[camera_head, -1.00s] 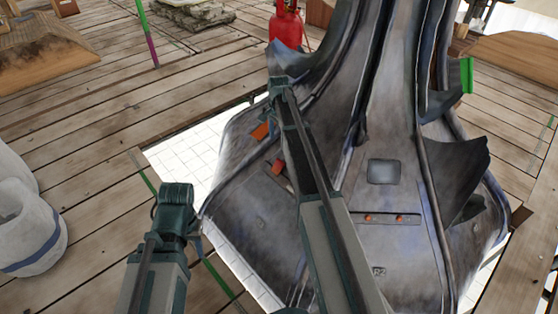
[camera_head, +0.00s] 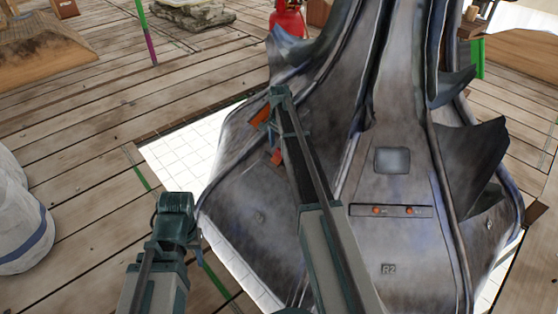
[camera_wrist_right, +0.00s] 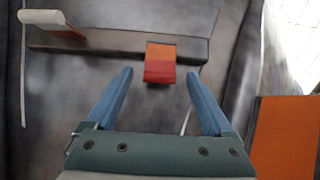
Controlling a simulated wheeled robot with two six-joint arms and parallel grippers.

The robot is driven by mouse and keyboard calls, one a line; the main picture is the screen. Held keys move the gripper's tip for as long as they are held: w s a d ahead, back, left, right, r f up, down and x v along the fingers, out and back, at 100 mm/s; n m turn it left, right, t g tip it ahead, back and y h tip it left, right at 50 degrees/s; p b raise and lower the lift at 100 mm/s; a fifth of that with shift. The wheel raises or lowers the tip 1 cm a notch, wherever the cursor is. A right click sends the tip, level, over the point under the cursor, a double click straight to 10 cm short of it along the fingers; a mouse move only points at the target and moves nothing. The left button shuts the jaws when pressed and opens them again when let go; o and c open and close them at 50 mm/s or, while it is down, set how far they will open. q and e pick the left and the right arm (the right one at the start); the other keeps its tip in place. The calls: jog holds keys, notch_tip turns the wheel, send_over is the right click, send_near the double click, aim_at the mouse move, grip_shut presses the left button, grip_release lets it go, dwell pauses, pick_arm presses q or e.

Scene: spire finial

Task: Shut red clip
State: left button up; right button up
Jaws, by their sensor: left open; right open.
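The red clip (camera_wrist_right: 160,64), a short block with an orange upper part and red lower part, sits on a dark bar (camera_wrist_right: 110,42) on the grey spire. It also shows small beside my right arm in the head view (camera_head: 277,156). My right gripper (camera_wrist_right: 160,76) is open and empty. Its two blue fingers point toward the clip, one to each side and slightly below it in the picture; I see no contact. My left gripper (camera_head: 177,215) is at the lower left, apart from the spire, its fingers hardly visible.
The grey spire (camera_head: 325,195) fills the middle and right. An orange panel (camera_wrist_right: 285,138) lies right of my right gripper, and a pale peg (camera_wrist_right: 42,18) stands at upper left. A white sack (camera_head: 20,225) is at far left. The plank floor (camera_head: 90,150) between is mostly clear.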

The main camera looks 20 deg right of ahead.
aim_at(280, 151)
notch_tip(280, 151, down, 3)
jog(key=shift+f+b, duration=0.2)
jog(key=shift+b, duration=0.95)
pick_arm(q)
notch_tip(280, 151, down, 3)
jog(key=shift+f, duration=0.2)
pick_arm(e)
grip_shut()
jog(key=shift+w+d+f+y+b, duration=0.25)
jog(key=shift+d+y+b, duration=0.1)
jog(key=shift+y, duration=0.35)
pick_arm(q)
jog(key=shift+f, duration=0.35)
pick_arm(e)
jog(key=shift+s+r+g, duration=0.1)
jog(key=shift+s+g, duration=0.05)
jog(key=shift+g, duration=0.15)
grip_release()
